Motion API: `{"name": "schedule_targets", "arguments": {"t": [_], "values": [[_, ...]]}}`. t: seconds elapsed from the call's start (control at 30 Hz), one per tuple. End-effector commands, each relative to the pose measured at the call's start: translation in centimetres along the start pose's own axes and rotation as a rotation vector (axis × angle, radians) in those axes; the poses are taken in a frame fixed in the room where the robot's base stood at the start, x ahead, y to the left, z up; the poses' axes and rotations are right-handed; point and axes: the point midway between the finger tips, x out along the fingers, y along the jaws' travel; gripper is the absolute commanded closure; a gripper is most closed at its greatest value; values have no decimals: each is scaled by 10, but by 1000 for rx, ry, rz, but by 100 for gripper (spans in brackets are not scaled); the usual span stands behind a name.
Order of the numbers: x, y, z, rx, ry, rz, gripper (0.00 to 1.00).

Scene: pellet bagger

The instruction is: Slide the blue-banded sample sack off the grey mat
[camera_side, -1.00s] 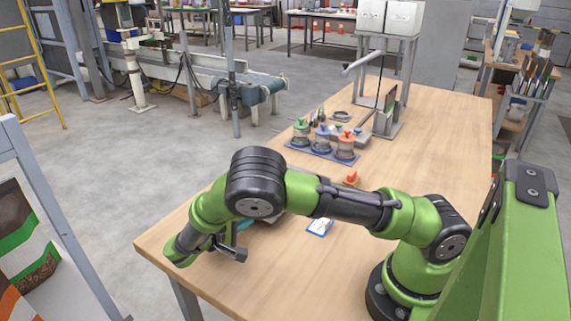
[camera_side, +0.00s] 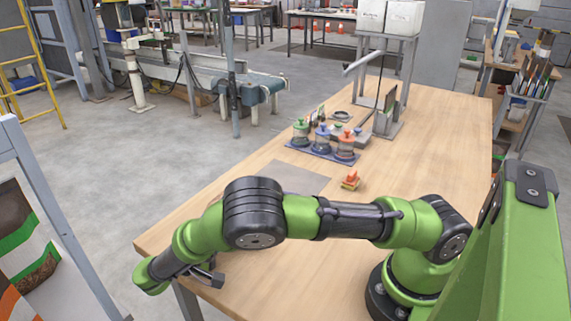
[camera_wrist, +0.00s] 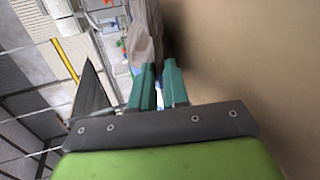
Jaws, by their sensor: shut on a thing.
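The grey mat (camera_side: 296,177) lies on the table in the side view, its visible part bare; my arm hides its near side. The sample sack (camera_wrist: 145,35) shows in the wrist view as a grey-brown cloth shape just beyond my fingertips. My gripper (camera_wrist: 160,82) has its teal fingers closed around part of it, with a bit of blue and white between them. In the side view my gripper's end is by the table's front left edge, left of the mat; the fingers and the sack are hidden there behind my arm.
A rack of jars with green, blue and orange lids (camera_side: 322,140) stands beyond the mat. A small orange block stack (camera_side: 350,181) sits right of the mat. The wooden tabletop (camera_side: 440,130) is clear on the right. The table's left edge is close to my gripper.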

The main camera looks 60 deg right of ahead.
Motion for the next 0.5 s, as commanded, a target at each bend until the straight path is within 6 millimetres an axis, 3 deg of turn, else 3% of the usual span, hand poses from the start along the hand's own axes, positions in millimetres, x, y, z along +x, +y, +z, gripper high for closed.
{"name": "schedule_targets", "arguments": {"t": [0.1,0.13,0.3,0.5], "values": [[-1,-3,1,-13,3,-6,100],[-1,-3,1,-12,3,-6,81],[-1,-2,1,-8,2,-3,55],[0,-1,0,-5,2,-2,55]]}}
